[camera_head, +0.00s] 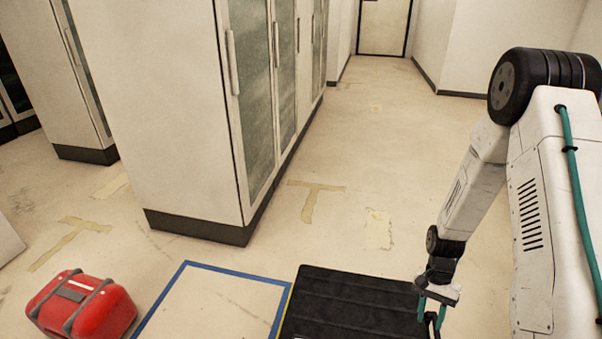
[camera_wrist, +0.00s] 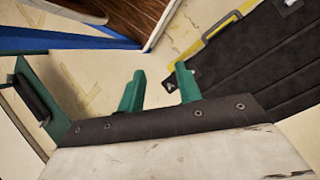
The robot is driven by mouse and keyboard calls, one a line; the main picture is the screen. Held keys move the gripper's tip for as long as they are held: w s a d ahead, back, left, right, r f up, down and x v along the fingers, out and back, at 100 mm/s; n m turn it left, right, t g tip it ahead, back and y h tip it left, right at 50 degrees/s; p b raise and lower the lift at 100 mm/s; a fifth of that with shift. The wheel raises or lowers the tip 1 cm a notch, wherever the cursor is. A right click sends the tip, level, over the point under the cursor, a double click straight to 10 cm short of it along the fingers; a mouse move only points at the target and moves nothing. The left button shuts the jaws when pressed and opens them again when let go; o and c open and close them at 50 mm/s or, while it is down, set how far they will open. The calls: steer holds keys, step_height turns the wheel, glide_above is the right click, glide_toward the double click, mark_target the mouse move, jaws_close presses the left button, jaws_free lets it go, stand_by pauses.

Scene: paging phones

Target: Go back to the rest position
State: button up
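My gripper (camera_head: 432,316) hangs from my arm at the lower right of the head view, over the right part of a black ridged slab. In the wrist view its two green fingers (camera_wrist: 158,88) stand apart with nothing between them. Pale floor shows through the gap. The fingers point down in the head view, and their tips are close to the picture's bottom edge.
The black slab (camera_head: 350,306) lies beside a blue-taped floor area (camera_head: 228,271). A red case (camera_head: 82,304) stands at the lower left. Tall white cabinets (camera_head: 160,110) fill the left and middle. Open floor (camera_head: 370,150) leads to a door (camera_head: 383,25).

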step_height(320, 180, up, 13)
steer(key=a+n, duration=0.2)
steer(key=n, duration=0.1)
steer(key=s+a+r+n+t, duration=0.2)
steer(key=s+r, duration=0.3)
steer(key=r, duration=0.4)
steer(key=s+a+r+n+t+h, duration=0.1)
steer(key=s+a+r+n+t, duration=0.1)
steer(key=s+r, duration=0.4)
steer(key=s+a+r+n+t, duration=0.2)
steer(key=s+a+r, duration=0.2)
steer(key=r, duration=0.9)
steer(key=shift+s+r+t, duration=0.3)
steer(key=shift+s+r, duration=0.05)
steer(key=shift+s, duration=0.45)
steer(key=shift+o, duration=0.4)
steer(key=shift+a, duration=0.1)
